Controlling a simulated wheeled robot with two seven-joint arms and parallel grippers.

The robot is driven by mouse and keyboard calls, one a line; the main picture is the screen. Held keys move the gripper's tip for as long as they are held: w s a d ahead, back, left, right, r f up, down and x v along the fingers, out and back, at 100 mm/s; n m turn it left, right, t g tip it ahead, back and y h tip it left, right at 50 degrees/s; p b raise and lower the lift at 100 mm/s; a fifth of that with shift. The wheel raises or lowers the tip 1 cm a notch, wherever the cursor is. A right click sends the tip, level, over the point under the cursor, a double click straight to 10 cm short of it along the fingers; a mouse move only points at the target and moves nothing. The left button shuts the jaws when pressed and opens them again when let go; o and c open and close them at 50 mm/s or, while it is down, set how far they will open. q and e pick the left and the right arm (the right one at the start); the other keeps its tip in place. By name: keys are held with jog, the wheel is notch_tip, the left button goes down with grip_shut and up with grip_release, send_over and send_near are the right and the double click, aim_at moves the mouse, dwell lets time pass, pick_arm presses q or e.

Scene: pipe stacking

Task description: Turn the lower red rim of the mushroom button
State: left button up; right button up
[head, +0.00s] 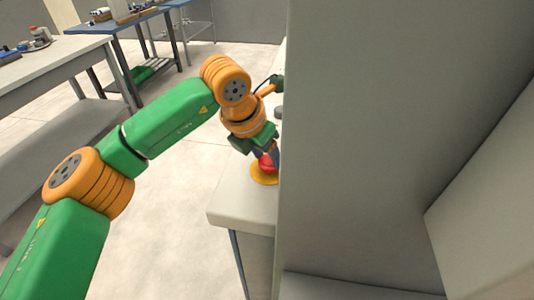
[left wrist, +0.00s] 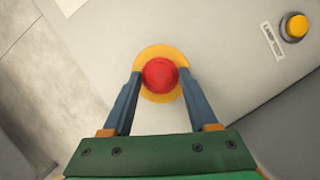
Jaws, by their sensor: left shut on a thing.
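The red mushroom button (head: 266,163) sits on a round yellow plate (head: 263,177) on a light surface, beside the large grey panel. In the left wrist view the button (left wrist: 160,74) appears as a red dome in the middle of the yellow plate (left wrist: 152,52). My left gripper (left wrist: 160,76) reaches down over it, with one blue-grey finger on each side. It is shut on the button's red rim. The exact contact at the fingertips is hard to see. In the head view my left wrist partly hides the button. My right gripper is not in view.
A yellow button (left wrist: 297,26) in a grey collar and a white label (left wrist: 273,41) are at the upper right of the left wrist view. The tall grey panel (head: 350,150) stands close on the right. A workbench (head: 45,70) is at the left; bare floor lies between.

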pick_arm(q)
jog(key=shift+a+r+m+p, duration=0.15)
jog(key=shift+m+p, duration=0.25)
jog(key=shift+m, duration=0.4)
jog(key=shift+m+g+h, duration=0.3)
jog(key=shift+f, duration=0.2)
jog(key=o, duration=1.4)
jog(key=shift+w, duration=0.15)
jog(key=v, duration=0.7)
